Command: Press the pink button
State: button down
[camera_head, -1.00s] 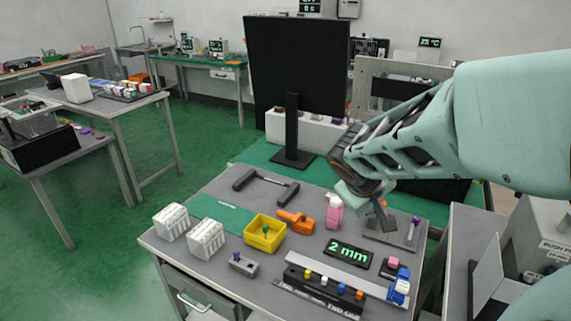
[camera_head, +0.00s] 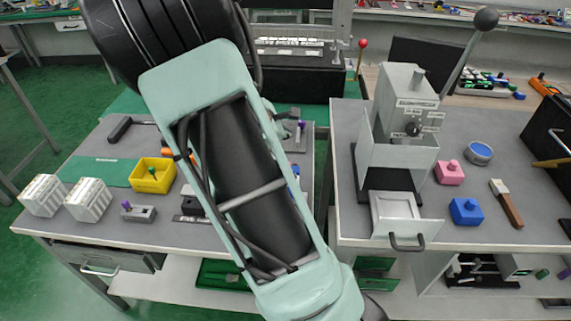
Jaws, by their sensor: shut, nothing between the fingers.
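A pink block with a small round knob on top (camera_head: 449,174) sits on the right bench, right of the grey press machine. It looks like a pink button. A similar blue block with a knob (camera_head: 466,211) sits nearer the front edge. The small pink-topped box on the left bench in the earlier view is hidden behind my arm. My arm rises through the middle of the picture, left of the pink block and apart from it. My gripper does not show clearly; it is hidden or outside the view.
The grey press machine (camera_head: 405,125) has a long lever with a black ball (camera_head: 487,20). A round blue-topped tin (camera_head: 479,153) and a brown-handled tool (camera_head: 507,205) lie right of the pink block. A yellow tray (camera_head: 152,175) sits on the left bench. A gap separates the benches.

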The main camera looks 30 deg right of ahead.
notch_tip(320, 180, down, 9)
jog(key=b, duration=0.8)
jog(key=shift+r, duration=0.1)
dwell(1.4)
jog(key=shift+f+b, duration=0.4)
jog(key=shift+b, duration=0.1)
jog(key=shift+f+b, duration=0.5)
jog(key=shift+b, duration=0.1)
dwell(0.4)
jog(key=shift+r, duration=0.1)
dwell(0.4)
jog(key=shift+r+p, duration=0.75)
jog(key=shift+r, duration=0.05)
jog(key=shift+r+p, duration=2.1)
jog(key=shift+r, duration=0.45)
